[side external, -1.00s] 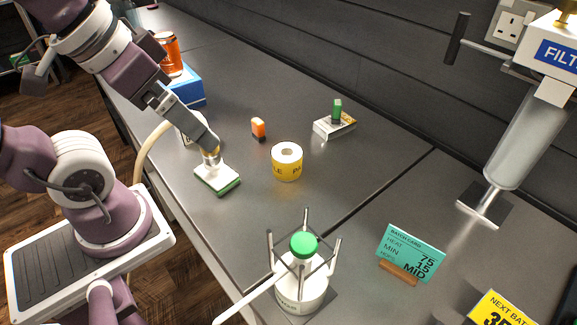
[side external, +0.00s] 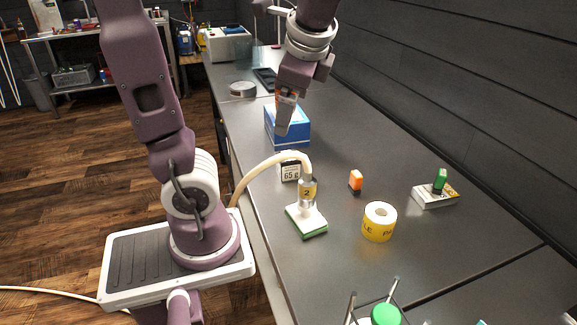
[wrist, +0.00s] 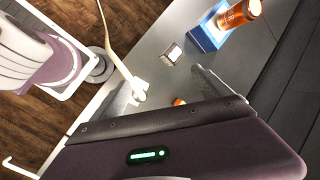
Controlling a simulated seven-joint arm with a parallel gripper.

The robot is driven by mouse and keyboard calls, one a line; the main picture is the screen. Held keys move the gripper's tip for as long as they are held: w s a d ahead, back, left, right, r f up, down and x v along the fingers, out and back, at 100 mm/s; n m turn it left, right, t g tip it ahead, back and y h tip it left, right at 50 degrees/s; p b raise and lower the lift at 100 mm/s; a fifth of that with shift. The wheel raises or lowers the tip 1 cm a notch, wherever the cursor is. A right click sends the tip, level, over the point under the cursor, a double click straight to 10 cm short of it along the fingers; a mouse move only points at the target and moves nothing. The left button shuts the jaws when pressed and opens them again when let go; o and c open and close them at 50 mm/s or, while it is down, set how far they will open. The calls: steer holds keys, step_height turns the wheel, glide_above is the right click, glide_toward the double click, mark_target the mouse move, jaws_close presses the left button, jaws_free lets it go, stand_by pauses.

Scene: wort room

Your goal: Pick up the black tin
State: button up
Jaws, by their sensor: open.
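My gripper (side external: 285,123) is open and empty, raised in front of the blue box (side external: 292,135). Its two spread fingers show in the wrist view (wrist: 163,80). A small dark-edged block with a white "65 g" label (side external: 290,171) stands on the bench below the gripper, behind the hose; it also shows in the wrist view (wrist: 172,54), beyond the fingers and apart from them. I cannot tell if this block is the black tin. A flat black tray-like thing (side external: 266,78) lies farther back.
Bench right of the box is clear.

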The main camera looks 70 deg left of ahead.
steer(key=w+a+r+m+g+y, duration=0.2)
steer(key=w+a+m+g+y, duration=0.3)
steer(key=a, duration=0.5)
steer(key=m+y, duration=0.2)
glide_toward(282, 155)
steer(key=a, duration=0.2)
steer(key=a+f, duration=0.1)
steer(key=a, duration=0.1)
steer(key=shift+s+a+f, duration=0.1)
steer(key=shift+a+f, duration=0.05)
steer(key=shift+a, duration=0.15)
steer(key=x, duration=0.3)
steer(key=f+x, duration=0.1)
steer(key=x, duration=0.3)
steer(key=c, duration=1.5)
